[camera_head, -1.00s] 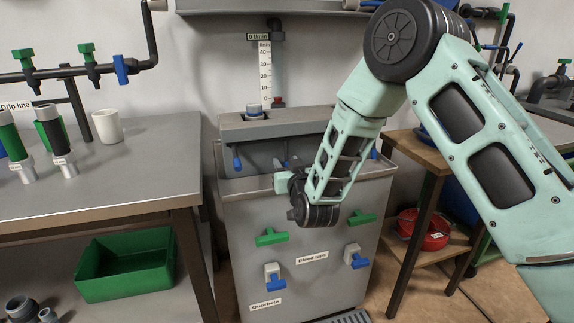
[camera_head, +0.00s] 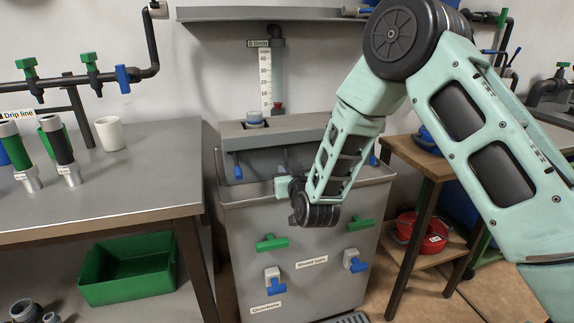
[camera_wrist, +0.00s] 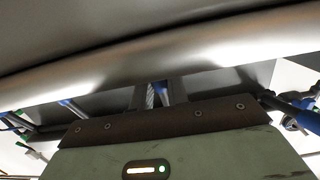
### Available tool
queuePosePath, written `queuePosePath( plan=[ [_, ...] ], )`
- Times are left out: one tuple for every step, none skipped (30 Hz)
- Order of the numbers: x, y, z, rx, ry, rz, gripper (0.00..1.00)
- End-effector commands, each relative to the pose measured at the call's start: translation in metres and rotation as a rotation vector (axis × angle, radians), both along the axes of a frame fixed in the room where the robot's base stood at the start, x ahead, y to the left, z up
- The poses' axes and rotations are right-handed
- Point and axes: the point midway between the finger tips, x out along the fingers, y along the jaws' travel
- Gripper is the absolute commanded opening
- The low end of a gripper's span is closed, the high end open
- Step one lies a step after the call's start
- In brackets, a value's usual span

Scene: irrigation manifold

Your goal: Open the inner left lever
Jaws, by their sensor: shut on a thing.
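The grey manifold block (camera_head: 290,130) sits across the top of a grey tank in the head view. A blue outer left lever (camera_head: 237,170) hangs below its left end, and another blue lever (camera_head: 373,159) below its right end. My gripper (camera_wrist: 157,95) is shut on a blue lever (camera_wrist: 164,91) in the wrist view, under a pale rounded bar. By its place this looks like the inner left lever. In the head view my arm reaches down in front of the tank, and my fingertips and the held lever are not clearly visible.
The tank front (camera_head: 310,285) carries green and blue handles. A metal table (camera_head: 100,190) with a white mug (camera_head: 110,133) is at left, a wooden table (camera_head: 420,155) at right.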

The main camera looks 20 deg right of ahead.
Motion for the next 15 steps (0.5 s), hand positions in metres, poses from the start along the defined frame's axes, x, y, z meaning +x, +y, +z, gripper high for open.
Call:
queuePosePath(
  plan=[
    [-0.002, 0.000, 0.011, 0.000, 0.033, 0.000, 0.00],
    [-0.004, 0.000, 0.012, 0.000, 0.056, 0.000, 0.00],
    [-0.006, 0.000, 0.014, 0.000, 0.088, 0.001, 0.00],
    [-0.007, 0.000, 0.015, 0.000, 0.114, 0.000, 0.00],
    [-0.009, 0.000, 0.017, 0.000, 0.140, 0.000, 0.00],
    [-0.011, 0.000, 0.019, 0.000, 0.176, 0.000, 0.00],
    [-0.013, 0.000, 0.020, -0.001, 0.204, 0.000, 0.00],
    [-0.014, 0.000, 0.021, -0.001, 0.231, 0.000, 0.00],
    [-0.016, 0.000, 0.023, -0.001, 0.269, 0.000, 0.00],
    [-0.018, 0.000, 0.024, -0.001, 0.296, 0.000, 0.00],
    [-0.019, 0.000, 0.025, -0.001, 0.323, 0.000, 0.00],
    [-0.021, 0.000, 0.027, -0.001, 0.359, 0.000, 0.00],
    [-0.022, 0.000, 0.028, -0.001, 0.386, 0.000, 0.00],
    [-0.023, 0.000, 0.029, -0.001, 0.412, -0.001, 0.00],
    [-0.025, 0.000, 0.031, -0.001, 0.448, 0.000, 0.00]
  ],
)
